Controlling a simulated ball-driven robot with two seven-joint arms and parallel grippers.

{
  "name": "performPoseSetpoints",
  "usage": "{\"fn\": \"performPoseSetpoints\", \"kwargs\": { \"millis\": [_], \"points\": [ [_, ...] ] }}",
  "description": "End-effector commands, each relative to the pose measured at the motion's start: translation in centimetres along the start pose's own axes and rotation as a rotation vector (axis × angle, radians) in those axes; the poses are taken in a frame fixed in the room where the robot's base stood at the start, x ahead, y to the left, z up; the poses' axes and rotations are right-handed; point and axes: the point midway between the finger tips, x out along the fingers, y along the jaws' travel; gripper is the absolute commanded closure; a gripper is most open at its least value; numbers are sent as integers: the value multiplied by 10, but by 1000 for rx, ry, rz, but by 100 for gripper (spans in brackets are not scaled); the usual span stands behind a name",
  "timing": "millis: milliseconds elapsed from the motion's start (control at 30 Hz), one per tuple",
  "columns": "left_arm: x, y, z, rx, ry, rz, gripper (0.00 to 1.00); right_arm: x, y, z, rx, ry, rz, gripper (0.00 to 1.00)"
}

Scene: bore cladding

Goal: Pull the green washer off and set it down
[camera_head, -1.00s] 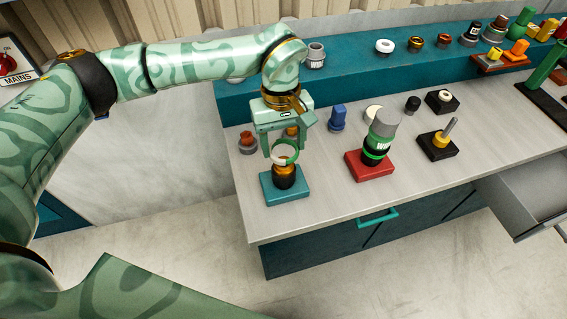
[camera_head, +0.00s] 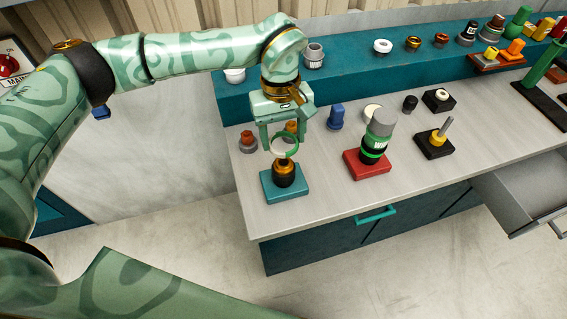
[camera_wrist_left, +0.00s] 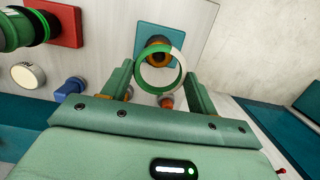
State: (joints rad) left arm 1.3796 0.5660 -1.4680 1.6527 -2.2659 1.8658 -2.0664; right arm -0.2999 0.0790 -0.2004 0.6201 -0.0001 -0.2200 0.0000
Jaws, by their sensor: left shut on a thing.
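The green washer (camera_head: 273,147) is a thin ring, partly green and partly white. My left gripper (camera_head: 285,146) is shut on it, with one finger on each side. The washer is tilted and sits just above a black and gold post (camera_head: 284,178) on a teal base (camera_head: 269,192). In the left wrist view the washer (camera_wrist_left: 139,70) is between the fingertips of my left gripper (camera_wrist_left: 158,70). The post's top (camera_wrist_left: 157,46) shows through the ring. It looks clear of the post, but the exact gap is hard to tell. My right gripper is not in view.
A red base (camera_head: 355,166) with a grey, green and black stack stands to the right. The pale bench (camera_head: 320,197) is bare in front. An open drawer (camera_head: 518,195) juts out at right.

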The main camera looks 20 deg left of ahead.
Motion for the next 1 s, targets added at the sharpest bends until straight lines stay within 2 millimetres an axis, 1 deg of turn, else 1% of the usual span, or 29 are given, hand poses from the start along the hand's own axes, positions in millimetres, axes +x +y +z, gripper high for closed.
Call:
{"fn": "performPoseSetpoints", "kwargs": {
  "millis": [167,633,733,1000],
  "points": [
    [-6,0,1,0,2,1,82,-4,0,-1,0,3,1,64],
    [-40,0,5,0,1,1,82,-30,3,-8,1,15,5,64],
    [-41,0,5,0,1,1,82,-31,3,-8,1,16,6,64],
    [-38,-2,5,5,0,-2,82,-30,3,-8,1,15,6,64]
  ]
}}
